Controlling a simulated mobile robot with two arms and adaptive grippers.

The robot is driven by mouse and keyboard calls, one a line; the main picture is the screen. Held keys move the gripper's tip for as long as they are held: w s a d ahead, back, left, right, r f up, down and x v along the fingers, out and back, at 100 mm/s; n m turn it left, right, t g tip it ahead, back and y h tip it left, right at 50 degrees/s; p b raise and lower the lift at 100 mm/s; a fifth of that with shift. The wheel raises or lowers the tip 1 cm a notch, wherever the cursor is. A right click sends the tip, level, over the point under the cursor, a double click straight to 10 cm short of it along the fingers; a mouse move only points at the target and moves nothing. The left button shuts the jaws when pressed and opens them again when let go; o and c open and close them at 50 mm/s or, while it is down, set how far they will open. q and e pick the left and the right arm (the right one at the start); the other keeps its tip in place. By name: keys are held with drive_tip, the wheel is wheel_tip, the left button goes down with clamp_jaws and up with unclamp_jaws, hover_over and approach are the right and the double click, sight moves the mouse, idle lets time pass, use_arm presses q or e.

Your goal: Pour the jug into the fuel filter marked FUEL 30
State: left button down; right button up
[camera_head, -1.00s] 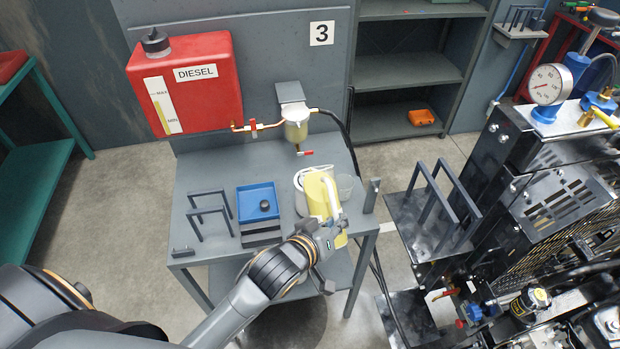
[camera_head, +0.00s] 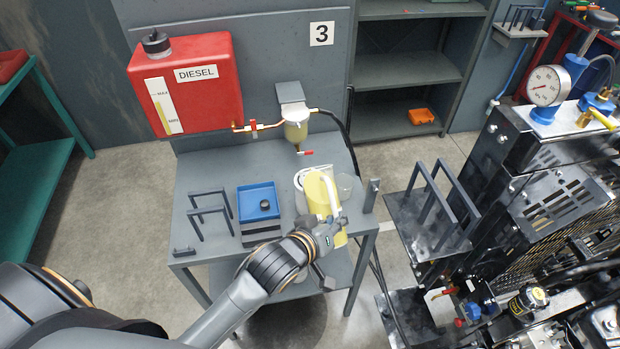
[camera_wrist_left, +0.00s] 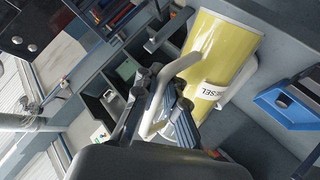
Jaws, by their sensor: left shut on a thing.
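The yellow jug (camera_head: 315,193) with a white handle is at the front right of the grey bench. My left gripper (camera_head: 331,229) is shut on its handle. In the left wrist view the jug (camera_wrist_left: 222,58) shows a white label ending in "SEL", and my left gripper's fingers (camera_wrist_left: 165,108) are around the white handle. I cannot tell whether the jug touches the bench. A black filter with a yellow top (camera_head: 528,299) is on the engine at the right; its marking is too small to read. My right gripper is not in view.
A red DIESEL tank (camera_head: 205,100) and a glass bowl (camera_head: 296,131) hang behind. Floor shows between bench and engine.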

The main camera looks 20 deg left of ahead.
use_arm(q)
drive_tip(key=shift+w+a+r+n+g+h+p, duration=0.1)
drive_tip(key=shift+r+n+g+h+p, duration=0.15)
drive_tip(key=shift+r+p, duration=0.2)
drive_tip(key=shift+w+a+r+n+g+h+p, duration=0.15)
drive_tip(key=shift+r+n+g+p, duration=0.1)
drive_tip(key=shift+r+g+p, duration=0.15)
idle(4.4)
